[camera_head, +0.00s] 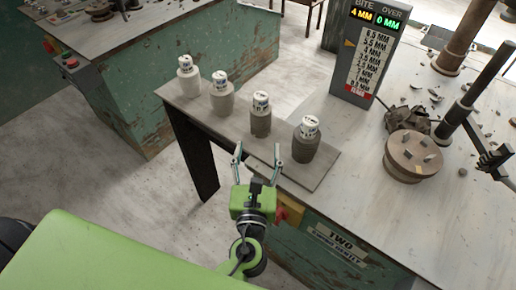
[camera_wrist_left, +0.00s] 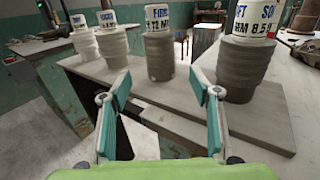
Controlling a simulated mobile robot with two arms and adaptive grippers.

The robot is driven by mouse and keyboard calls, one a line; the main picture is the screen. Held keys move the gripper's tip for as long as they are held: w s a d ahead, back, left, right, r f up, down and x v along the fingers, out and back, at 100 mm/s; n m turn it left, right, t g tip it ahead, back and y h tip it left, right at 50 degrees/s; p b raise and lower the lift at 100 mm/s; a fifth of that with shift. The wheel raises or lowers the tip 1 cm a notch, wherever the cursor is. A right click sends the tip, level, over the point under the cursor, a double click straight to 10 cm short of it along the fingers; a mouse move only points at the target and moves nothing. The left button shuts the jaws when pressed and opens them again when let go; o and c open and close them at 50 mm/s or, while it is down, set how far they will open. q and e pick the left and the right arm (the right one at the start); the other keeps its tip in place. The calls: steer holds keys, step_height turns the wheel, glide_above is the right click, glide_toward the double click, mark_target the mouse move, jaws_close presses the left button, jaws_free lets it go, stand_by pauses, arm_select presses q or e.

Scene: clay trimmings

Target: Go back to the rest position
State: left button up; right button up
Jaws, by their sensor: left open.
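My left gripper (camera_head: 259,160) is open and empty at the front edge of a grey board. In the left wrist view its teal-padded fingers (camera_wrist_left: 165,101) are spread apart, with no object between them. Beyond it, several grey clay pots with white labelled tops stand upright in a row on the board (camera_head: 234,124). The nearest pots are the third one (camera_head: 261,122), roughly ahead of the fingers, and the darkest one (camera_head: 305,147), to their right. Both also show in the left wrist view, apart from the fingers. My right gripper is not clearly in view.
A sign (camera_head: 366,50) reading "BITE 4 MM, OVER 0 MM" stands on the worktable (camera_head: 390,215). A green bench (camera_head: 130,90) stands at the back left. Open floor (camera_head: 110,185) lies left of my left arm.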

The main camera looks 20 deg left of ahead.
stand_by(0.3)
arm_select(q)
steer(key=s+a+f+n+g+y, duration=0.1)
steer(key=s+a+f+n+g, duration=0.35)
steer(key=a+n, duration=0.4)
steer(key=s+a+f+n+g+y, duration=0.1)
steer(key=s+a+f+n+g, duration=0.3)
steer(key=n, duration=0.7)
steer(key=s+d+f+n+g+h, duration=0.3)
steer(key=s+n, duration=0.3)
steer(key=s+d+f+n+g+h, duration=0.2)
steer(key=s+d+f+n+h, duration=0.1)
steer(key=s+n, duration=0.3)
step_height(320, 180, down, 25)
steer(key=s+g, duration=0.2)
steer(key=s+a+f+p, duration=0.1)
steer(key=s+a+f, duration=0.1)
steer(key=s+f, duration=1.3)
steer(key=shift+s+a+f+m+g, duration=0.35)
steer(key=shift+s+a+g, duration=0.1)
steer(key=shift+s, duration=0.25)
